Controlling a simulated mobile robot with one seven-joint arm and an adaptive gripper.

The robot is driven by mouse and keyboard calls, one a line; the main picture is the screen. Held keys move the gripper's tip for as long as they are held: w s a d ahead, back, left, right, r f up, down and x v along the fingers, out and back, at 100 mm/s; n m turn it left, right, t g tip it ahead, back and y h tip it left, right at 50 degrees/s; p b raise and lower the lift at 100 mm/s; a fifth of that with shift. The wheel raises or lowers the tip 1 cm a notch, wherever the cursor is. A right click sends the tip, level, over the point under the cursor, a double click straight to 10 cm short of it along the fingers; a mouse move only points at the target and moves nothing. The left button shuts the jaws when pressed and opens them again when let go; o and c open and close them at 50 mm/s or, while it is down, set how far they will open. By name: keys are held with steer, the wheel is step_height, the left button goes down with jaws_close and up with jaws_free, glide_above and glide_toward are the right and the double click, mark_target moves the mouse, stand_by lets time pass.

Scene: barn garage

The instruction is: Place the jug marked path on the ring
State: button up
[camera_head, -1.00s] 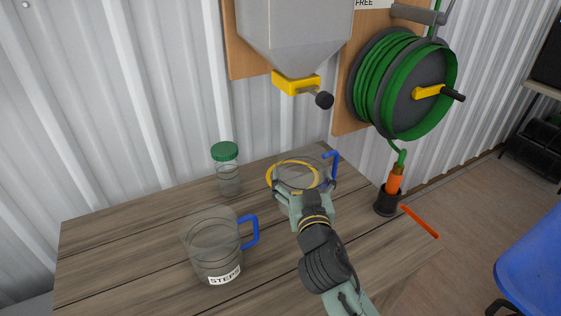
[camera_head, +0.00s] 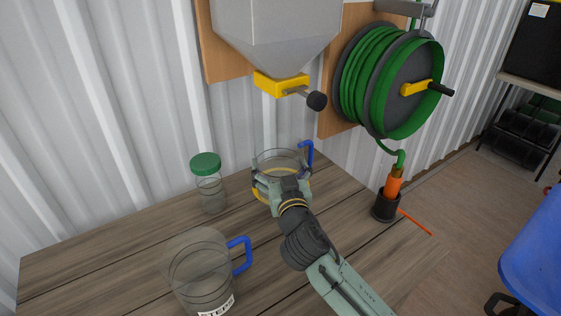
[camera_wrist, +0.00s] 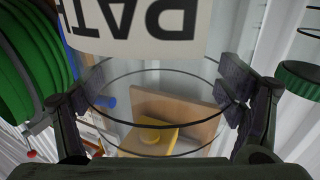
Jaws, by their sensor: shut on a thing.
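My gripper (camera_head: 284,183) is shut around the clear jug marked PATH (camera_head: 278,162), with a finger on each side. The jug has a blue handle on its right in the head view. In the wrist view its white PATH label (camera_wrist: 135,24) appears upside down, and dark finger pads flank the clear wall. The yellow ring (camera_head: 263,195) on the table shows in part around and through the jug's lower part. My gripper hides the jug's base, so I cannot tell if it touches the ring or hovers over it.
A clear jug marked STEPS (camera_head: 203,272) with a blue handle stands at front left. A green-lidded jar (camera_head: 208,187) stands behind it. A grey hopper with a yellow outlet (camera_head: 281,83) hangs above. A green hose reel (camera_head: 392,80) and black nozzle holder (camera_head: 385,207) are right.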

mark_target(282, 155)
steer(key=w, duration=0.2)
steer(key=w+p, duration=0.1)
steer(key=w, duration=0.2)
steer(key=w+p, duration=0.1)
steer(key=w, duration=0.1)
steer(key=shift+w+f, duration=0.25)
steer(key=shift+w, duration=0.05)
steer(key=f+p, duration=0.1)
steer(key=w+f, duration=0.1)
steer(key=f, duration=0.1)
steer(key=shift+d+f+p, duration=0.15)
steer(key=shift+f+p, duration=0.05)
steer(key=shift+p, duration=0.15)
steer(key=shift+f, duration=0.15)
steer(key=shift+f, duration=0.1)
steer(key=shift+f+b, duration=0.15)
steer(key=shift+b, duration=0.15)
steer(key=o, duration=1.1)
steer(key=shift+c, duration=0.2)
